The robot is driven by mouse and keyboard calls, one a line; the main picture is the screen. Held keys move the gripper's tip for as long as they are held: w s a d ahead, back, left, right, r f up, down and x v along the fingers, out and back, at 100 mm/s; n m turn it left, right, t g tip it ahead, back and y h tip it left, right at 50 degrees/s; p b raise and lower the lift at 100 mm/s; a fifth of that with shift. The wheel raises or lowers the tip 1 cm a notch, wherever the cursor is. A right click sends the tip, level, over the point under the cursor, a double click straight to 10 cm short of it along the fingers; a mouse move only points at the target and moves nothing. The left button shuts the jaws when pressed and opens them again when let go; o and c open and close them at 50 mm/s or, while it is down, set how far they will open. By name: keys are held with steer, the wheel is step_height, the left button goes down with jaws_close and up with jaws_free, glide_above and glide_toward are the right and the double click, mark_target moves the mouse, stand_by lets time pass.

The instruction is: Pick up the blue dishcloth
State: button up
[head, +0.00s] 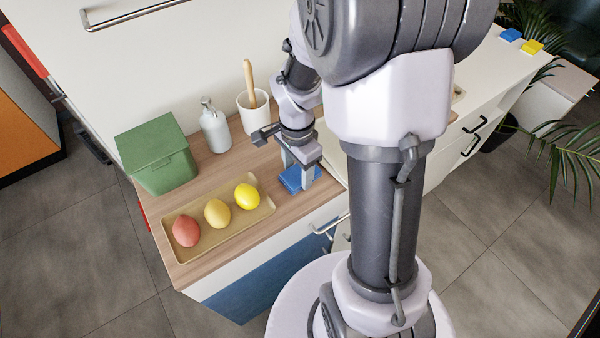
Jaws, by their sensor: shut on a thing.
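The blue dishcloth (291,181) is a small folded blue square on the wooden counter, near its front edge and to the right of the fruit tray. My gripper (297,178) points down at it from above, with its fingers on either side of the cloth, and is shut on it. Part of the cloth is hidden by the fingers. I cannot tell whether the cloth is clear of the counter or still resting on it.
A tan tray (190,246) with a red, an orange-yellow and a yellow fruit lies to the left. Behind stand a green lidded box (158,153), a white soap bottle (214,128) and a white cup (255,114) with a wooden utensil. My arm hides the counter to the right.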

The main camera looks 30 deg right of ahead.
mark_target(300, 173)
steer(key=shift+r, duration=0.1)
steer(key=r+p, duration=0.1)
steer(key=r, duration=0.1)
steer(key=r+p, duration=0.1)
steer(key=r, duration=0.1)
steer(key=shift+s+d+p, duration=0.2)
steer(key=shift+p, duration=0.1)
steer(key=s+d+p, duration=0.3)
steer(key=s+d, duration=0.5)
steer(key=s, duration=0.5)
steer(key=shift+r, duration=0.4)
